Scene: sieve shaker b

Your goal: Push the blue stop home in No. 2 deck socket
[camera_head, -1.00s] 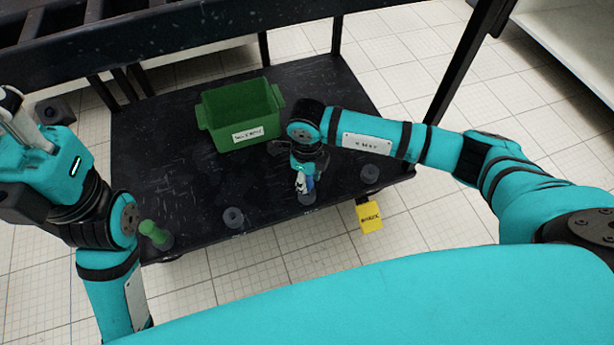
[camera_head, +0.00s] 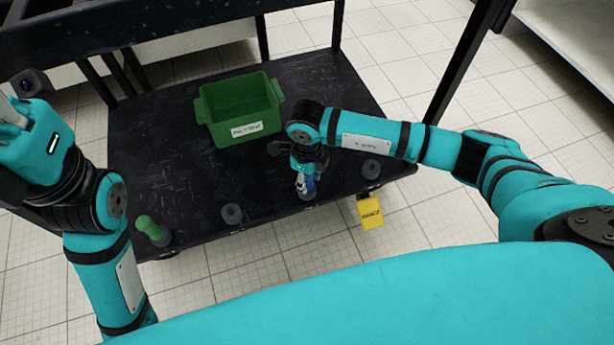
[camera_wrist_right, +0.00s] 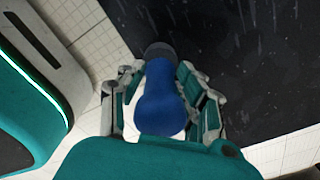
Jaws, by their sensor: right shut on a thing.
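The blue stop (camera_head: 309,185) is between the fingers of my right gripper (camera_head: 304,182), which is shut on it. It stands over a dark ring socket (camera_head: 307,194) on the front edge of the black deck (camera_head: 190,170). In the right wrist view the blue stop (camera_wrist_right: 160,98) fills the space between the fingers, and its far end meets the dark round socket (camera_wrist_right: 158,49). I cannot tell how deep it sits. The socket numbers are unreadable. My left gripper (camera_head: 12,115) is at the left edge, partly cut off, away from the deck sockets.
A green stop (camera_head: 151,228) stands in the leftmost socket. Dark sockets without stops show left (camera_head: 232,213) and right (camera_head: 370,170) of the blue stop. A green bin (camera_head: 240,108) stands farther back. A yellow tag (camera_head: 370,212) hangs off the front edge. Dark posts and a top shelf frame the deck.

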